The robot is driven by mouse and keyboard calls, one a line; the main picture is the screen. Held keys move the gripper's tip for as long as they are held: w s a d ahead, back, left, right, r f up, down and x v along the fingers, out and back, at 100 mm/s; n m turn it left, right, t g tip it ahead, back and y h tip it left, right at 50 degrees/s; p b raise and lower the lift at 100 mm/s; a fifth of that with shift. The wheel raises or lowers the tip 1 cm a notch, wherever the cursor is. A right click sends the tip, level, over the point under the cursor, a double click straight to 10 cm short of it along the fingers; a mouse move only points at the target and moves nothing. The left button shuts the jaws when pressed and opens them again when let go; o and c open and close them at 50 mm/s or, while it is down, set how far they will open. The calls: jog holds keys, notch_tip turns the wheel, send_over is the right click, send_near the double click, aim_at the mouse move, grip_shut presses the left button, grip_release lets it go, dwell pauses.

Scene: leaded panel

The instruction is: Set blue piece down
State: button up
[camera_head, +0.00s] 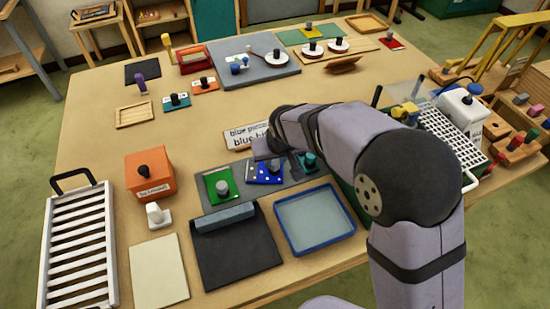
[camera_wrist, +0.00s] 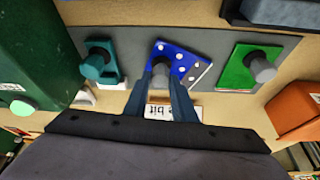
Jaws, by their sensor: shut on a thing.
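The blue piece (camera_head: 258,173) is a flat blue plate with white dots and a grey knob. My gripper (camera_head: 275,160) is over it, with its fingers shut on the knob. In the wrist view the fingers (camera_wrist: 161,82) close round the knob and the blue piece (camera_wrist: 187,62) sits slightly turned against the grey strip (camera_wrist: 222,88). The piece is over the middle of the strip; I cannot tell whether its underside touches it. A green piece (camera_head: 213,181) with a knob lies to its left in the head view, and a teal piece (camera_head: 313,168) to its right.
An orange box (camera_head: 150,180), a black mat (camera_head: 235,255) and a blue-rimmed tray (camera_head: 335,242) are close by. A dark green box (camera_wrist: 35,55) is beside the teal piece.

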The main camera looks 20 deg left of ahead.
jog(key=shift+f, duration=0.1)
jog(key=o, duration=1)
jog(key=shift+r, duration=0.2)
jog(key=b+v, duration=0.2)
jog(key=v, duration=0.9)
jog(key=shift+s+r, duration=0.2)
jog(key=shift+r, duration=0.15)
